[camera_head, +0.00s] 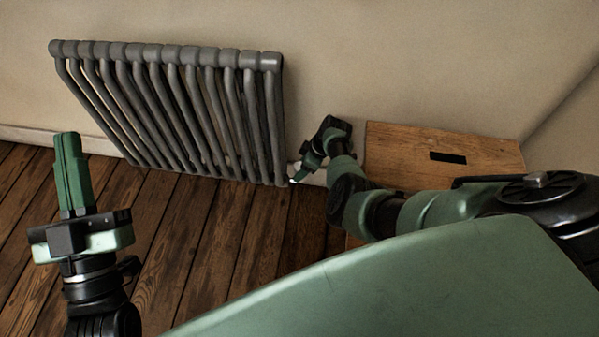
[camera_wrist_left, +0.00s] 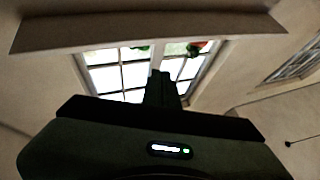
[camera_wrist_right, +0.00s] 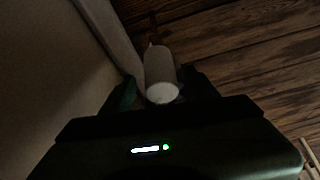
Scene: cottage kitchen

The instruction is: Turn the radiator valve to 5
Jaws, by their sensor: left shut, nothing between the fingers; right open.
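The radiator valve (camera_wrist_right: 161,78) is a white cylindrical knob in the right wrist view, and its number marks cannot be read. In the head view it is mostly hidden behind my right gripper (camera_head: 302,172), at the lower right end of the grey radiator (camera_head: 190,105). My right gripper is open, with one finger on each side of the knob; I cannot tell whether either finger touches it.
A wooden box (camera_head: 405,150) with a dark slot stands against the wall, close beside my right arm. The plank floor (camera_head: 205,235) is clear in front of the radiator. The left wrist view shows a window (camera_wrist_left: 120,70).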

